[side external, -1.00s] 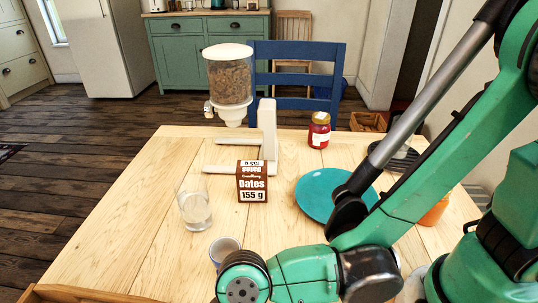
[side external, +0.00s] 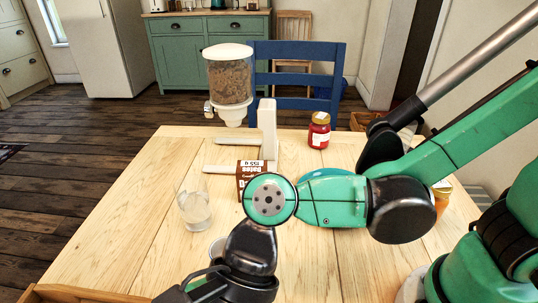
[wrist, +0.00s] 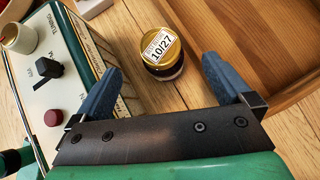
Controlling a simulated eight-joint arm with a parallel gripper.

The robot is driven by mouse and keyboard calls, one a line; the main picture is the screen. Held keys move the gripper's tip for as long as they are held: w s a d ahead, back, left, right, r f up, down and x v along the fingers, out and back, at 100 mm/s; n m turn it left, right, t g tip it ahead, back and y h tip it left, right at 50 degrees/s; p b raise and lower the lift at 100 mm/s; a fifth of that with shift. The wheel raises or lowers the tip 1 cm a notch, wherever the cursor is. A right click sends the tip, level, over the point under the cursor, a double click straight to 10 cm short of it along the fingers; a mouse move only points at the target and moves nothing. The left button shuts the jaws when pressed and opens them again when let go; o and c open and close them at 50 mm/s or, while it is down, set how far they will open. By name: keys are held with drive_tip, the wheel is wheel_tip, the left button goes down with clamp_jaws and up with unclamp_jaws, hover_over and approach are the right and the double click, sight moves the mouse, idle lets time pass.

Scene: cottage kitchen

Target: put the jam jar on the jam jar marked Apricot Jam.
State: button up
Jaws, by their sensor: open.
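In the wrist view, a jar (wrist: 163,50) with a gold lid stands on the table. A white label on the lid reads 10/27; its contents look dark and its side label is hidden. My gripper (wrist: 161,68) is open and empty, with one finger to each side of the jar and no visible contact. In the side view, a red jar (side external: 319,132) with a gold lid stands at the far table edge. An orange jar (side external: 441,197) stands at the right, partly hidden by my arm. I cannot read Apricot Jam on either.
A radio-like box with knobs (wrist: 45,70) is close left of the jar in the wrist view; a wooden tray (wrist: 262,92) is close right. In the side view, a glass (side external: 194,208), a Dates box (side external: 246,168) and a cereal dispenser (side external: 268,128) stand left of my arm.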

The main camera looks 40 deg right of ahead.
drive_tip(key=w+d+n+t+h, duration=0.1)
drive_tip(key=w+d+n+t, duration=0.2)
drive_tip(key=d, duration=0.4)
drive_tip(key=w+d+r+n+t+h, duration=0.1)
drive_tip(key=w+d+n+t+h, duration=0.1)
drive_tip(key=w+d, duration=0.3)
drive_tip(key=w+d+r+n+t+h, duration=0.1)
drive_tip(key=w+d+n+t, duration=0.3)
drive_tip(key=d, duration=0.6)
drive_tip(key=shift+h, duration=0.6)
drive_tip(key=shift+o, duration=0.2)
drive_tip(key=d+n+t+h, duration=0.1)
drive_tip(key=d+n+h, duration=0.2)
drive_tip(key=d, duration=0.4)
drive_tip(key=shift+w+d+r+n+t, duration=0.3)
drive_tip(key=shift+n+t, duration=0.1)
drive_tip(key=shift+n, duration=0.3)
drive_tip(key=shift+a, duration=0.2)
